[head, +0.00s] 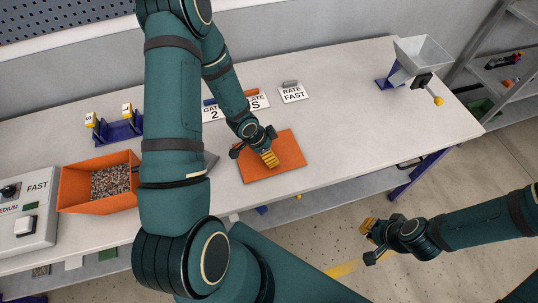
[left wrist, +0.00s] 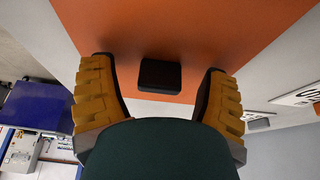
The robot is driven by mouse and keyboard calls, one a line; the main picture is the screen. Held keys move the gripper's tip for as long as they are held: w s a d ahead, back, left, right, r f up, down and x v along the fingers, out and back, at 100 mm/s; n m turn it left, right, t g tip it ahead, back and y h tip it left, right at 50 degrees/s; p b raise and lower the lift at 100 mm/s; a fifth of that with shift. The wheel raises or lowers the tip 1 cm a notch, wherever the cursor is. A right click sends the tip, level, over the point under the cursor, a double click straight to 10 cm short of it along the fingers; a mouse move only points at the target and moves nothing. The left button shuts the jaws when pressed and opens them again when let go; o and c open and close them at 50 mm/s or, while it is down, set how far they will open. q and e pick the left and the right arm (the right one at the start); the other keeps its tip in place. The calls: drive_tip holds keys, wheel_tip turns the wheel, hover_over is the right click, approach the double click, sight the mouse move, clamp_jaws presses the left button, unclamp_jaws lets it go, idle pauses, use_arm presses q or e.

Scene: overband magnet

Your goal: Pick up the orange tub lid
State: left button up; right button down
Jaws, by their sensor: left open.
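The orange tub lid (head: 290,158) lies flat on the white table, right of the table's middle in the head view. In the left wrist view the lid (left wrist: 220,30) fills the upper middle, with a small black block-like handle (left wrist: 160,76) on it. My left gripper (head: 270,160) is over the lid. In the left wrist view its yellow fingers (left wrist: 158,100) stand apart, one on each side of the black handle, with gaps on both sides. My right gripper (head: 370,240) is off the table's front edge, away from the lid; its finger opening is unclear.
An orange tub (head: 72,190) of granules stands left on the table, beside a control box (head: 30,222). A blue stand (head: 122,130) is behind it. Signs (head: 293,93) lie at the back. A hopper (head: 424,55) stands far right. The table right of the lid is clear.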

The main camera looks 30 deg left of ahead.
use_arm(q)
clamp_jaws()
idle(0.4)
